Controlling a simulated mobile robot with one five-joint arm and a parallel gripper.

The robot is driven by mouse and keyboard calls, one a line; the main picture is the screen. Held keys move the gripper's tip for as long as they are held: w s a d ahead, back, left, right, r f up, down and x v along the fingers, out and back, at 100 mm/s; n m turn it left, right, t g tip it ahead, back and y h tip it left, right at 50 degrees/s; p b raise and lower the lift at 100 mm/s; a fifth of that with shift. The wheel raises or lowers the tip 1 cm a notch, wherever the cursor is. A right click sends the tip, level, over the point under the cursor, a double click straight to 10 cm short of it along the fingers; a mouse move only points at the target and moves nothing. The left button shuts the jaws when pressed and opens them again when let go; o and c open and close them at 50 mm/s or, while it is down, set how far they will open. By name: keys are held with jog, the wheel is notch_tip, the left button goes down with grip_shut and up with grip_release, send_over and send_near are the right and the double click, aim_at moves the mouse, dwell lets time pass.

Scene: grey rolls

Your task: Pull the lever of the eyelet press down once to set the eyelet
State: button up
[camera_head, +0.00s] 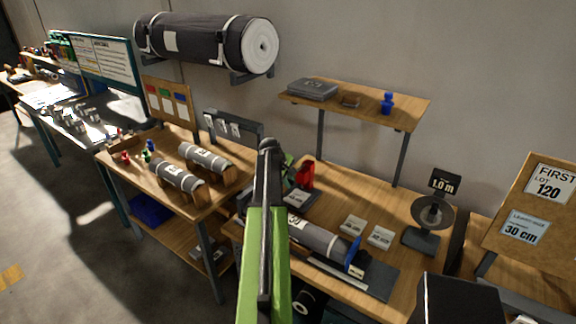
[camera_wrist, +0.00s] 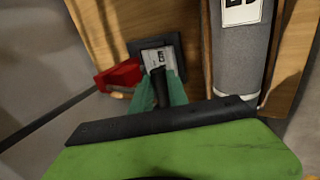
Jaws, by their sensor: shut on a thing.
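The eyelet press stands on the wooden bench, with a dark base and pale label plate (camera_wrist: 158,55) and a teal body (camera_wrist: 176,92). In the head view its base (camera_head: 299,198) shows just right of my arm; the rest is largely hidden. Its dark lever (camera_wrist: 160,88) points toward my gripper (camera_wrist: 160,112) in the wrist view and meets the black jaw edge. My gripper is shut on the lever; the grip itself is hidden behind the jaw. In the head view my gripper (camera_head: 268,146) is over the press area. The eyelet cannot be made out.
A red object (camera_wrist: 118,76) stands beside the press. A grey roll (camera_head: 318,237) lies close by on the bench, to the press's right in the wrist view. A shelf (camera_head: 370,106) hangs behind.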

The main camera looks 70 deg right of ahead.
jog(key=shift+f, duration=0.15)
jog(key=shift+a+f+b, duration=0.1)
jog(key=shift+f+b, duration=0.6)
jog(key=shift+b, duration=0.15)
jog(key=shift+f, duration=0.15)
jog(key=shift+f+b, duration=0.25)
jog(key=shift+b, duration=0.15)
jog(key=o, duration=0.9)
jog(key=shift+r, duration=0.1)
